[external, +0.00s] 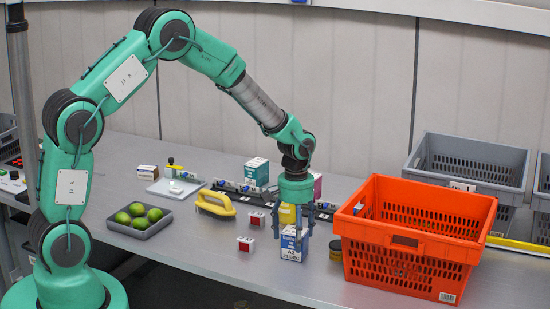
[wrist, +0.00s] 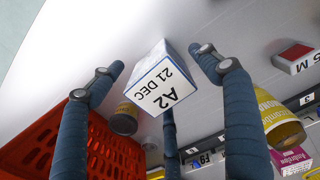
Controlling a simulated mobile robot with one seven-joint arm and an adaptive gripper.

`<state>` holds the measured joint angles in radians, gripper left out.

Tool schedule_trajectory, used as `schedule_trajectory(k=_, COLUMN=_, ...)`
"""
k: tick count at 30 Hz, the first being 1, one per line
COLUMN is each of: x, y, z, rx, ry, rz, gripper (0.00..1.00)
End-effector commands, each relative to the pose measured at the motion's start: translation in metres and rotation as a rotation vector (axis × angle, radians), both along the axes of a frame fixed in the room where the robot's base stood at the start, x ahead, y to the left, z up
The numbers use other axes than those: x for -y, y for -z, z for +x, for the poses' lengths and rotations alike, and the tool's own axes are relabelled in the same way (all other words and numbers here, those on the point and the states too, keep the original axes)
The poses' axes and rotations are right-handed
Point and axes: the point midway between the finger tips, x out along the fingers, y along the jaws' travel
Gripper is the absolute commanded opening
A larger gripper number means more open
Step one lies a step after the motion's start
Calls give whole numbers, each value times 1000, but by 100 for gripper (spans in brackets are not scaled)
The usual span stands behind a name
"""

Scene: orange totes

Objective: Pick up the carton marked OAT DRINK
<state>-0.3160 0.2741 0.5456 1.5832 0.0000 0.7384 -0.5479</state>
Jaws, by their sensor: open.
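A white and blue carton (external: 291,254) stands on the grey bench left of the orange tote, directly under my gripper (external: 291,232). In the wrist view its face (wrist: 165,85) reads "A2 21 DEC"; I cannot read OAT DRINK on it. My gripper (wrist: 157,60) is open, its blue fingers spread on either side of the carton, with a third finger near its lower edge in that view. Whether any finger touches it I cannot tell. A teal and white carton (external: 256,172) stands farther back, its print too small to read.
The orange tote (external: 400,240) stands close on the right, with a small dark jar (external: 336,249) beside it. Small red-and-white boxes (external: 246,244) lie left, and a yellow-labelled container (wrist: 280,120) is close to a finger. A tray (external: 142,228) holds several limes.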

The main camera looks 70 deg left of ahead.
Motion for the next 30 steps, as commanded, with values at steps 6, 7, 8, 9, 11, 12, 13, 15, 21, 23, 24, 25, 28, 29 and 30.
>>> schedule_trajectory(k=6, x=0, y=20, z=0, rx=0, ry=0, rz=0, gripper=77)
schedule_trajectory(k=7, x=0, y=21, z=0, rx=0, ry=0, rz=0, gripper=77)
schedule_trajectory(k=8, x=0, y=21, z=0, rx=0, ry=0, rz=0, gripper=77)
schedule_trajectory(k=9, x=0, y=21, z=0, rx=0, ry=0, rz=0, gripper=77)
schedule_trajectory(k=11, x=0, y=21, z=0, rx=0, ry=0, rz=0, gripper=77)
schedule_trajectory(k=12, x=0, y=21, z=0, rx=0, ry=0, rz=0, gripper=77)
schedule_trajectory(k=13, x=0, y=21, z=0, rx=0, ry=0, rz=0, gripper=77)
schedule_trajectory(k=15, x=0, y=21, z=0, rx=0, ry=0, rz=0, gripper=77)
schedule_trajectory(k=21, x=0, y=21, z=0, rx=0, ry=0, rz=0, gripper=77)
schedule_trajectory(k=23, x=0, y=21, z=0, rx=0, ry=0, rz=0, gripper=77)
schedule_trajectory(k=24, x=0, y=21, z=0, rx=0, ry=0, rz=0, gripper=75)
schedule_trajectory(k=25, x=0, y=21, z=0, rx=0, ry=0, rz=0, gripper=69)
schedule_trajectory(k=28, x=0, y=21, z=0, rx=0, ry=0, rz=0, gripper=49)
schedule_trajectory(k=29, x=0, y=21, z=0, rx=0, ry=0, rz=0, gripper=43)
schedule_trajectory(k=30, x=0, y=21, z=0, rx=0, ry=0, rz=0, gripper=35)
